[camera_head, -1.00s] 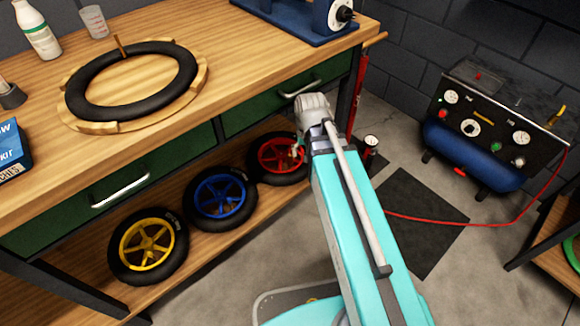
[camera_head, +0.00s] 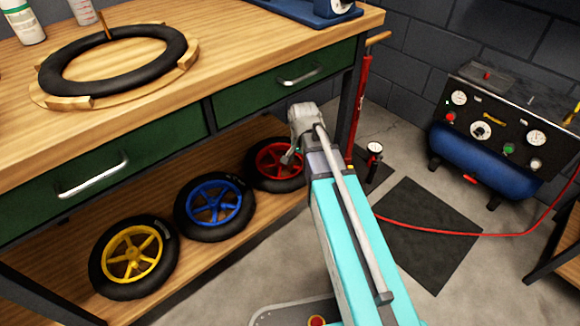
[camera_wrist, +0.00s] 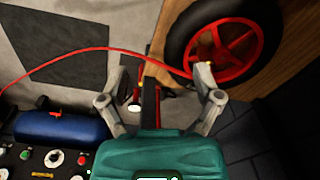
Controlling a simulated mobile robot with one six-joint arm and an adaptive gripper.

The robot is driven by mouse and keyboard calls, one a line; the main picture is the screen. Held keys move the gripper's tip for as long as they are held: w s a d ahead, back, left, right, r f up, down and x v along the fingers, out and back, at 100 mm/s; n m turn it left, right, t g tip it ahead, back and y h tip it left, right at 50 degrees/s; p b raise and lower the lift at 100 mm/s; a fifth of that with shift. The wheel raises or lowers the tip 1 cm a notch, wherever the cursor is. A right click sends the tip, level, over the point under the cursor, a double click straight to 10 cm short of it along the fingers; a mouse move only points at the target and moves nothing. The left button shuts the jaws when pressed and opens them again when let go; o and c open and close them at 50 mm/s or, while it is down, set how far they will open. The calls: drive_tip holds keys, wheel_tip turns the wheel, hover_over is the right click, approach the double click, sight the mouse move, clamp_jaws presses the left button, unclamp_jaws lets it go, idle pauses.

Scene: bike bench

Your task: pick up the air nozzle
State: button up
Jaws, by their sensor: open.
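The air nozzle is not clearly made out in either view. The red air hose (camera_wrist: 65,59) runs across the floor in the wrist view and ends near my gripper's right finger, in front of the red wheel (camera_wrist: 232,42). A small pale, yellowish bit shows at that fingertip; I cannot tell whether it is the nozzle. My gripper (camera_wrist: 160,80) is open, its two fingers apart, with no object clearly held between them. In the head view my gripper (camera_head: 291,157) is by the lower shelf, beside the red wheel. My arm hides the hose's near end there.
A red floor pump (camera_head: 361,100) with a gauge stands beside the bench leg, close to my arm. The blue compressor (camera_head: 480,160) stands at the right. Blue (camera_head: 215,207) and yellow (camera_head: 131,256) wheels lie on the shelf. A dark mat (camera_head: 425,235) covers open floor.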

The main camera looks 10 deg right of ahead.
drive_tip(key=w+a+f+m+b, duration=0.1)
drive_tip(key=w+m, duration=1.3)
drive_tip(key=shift+w+f+m+g, duration=0.25)
drive_tip(key=shift+f+m+g, duration=0.05)
drive_tip(key=shift+f+m, duration=0.1)
drive_tip(key=shift+b, duration=0.3)
wheel_tip(320, 180, down, 7)
drive_tip(key=b, duration=0.6)
drive_tip(key=shift+r+b, duration=0.15)
drive_tip(key=shift+b, duration=0.25)
drive_tip(key=shift+f+b, duration=2.6)
clamp_jaws()
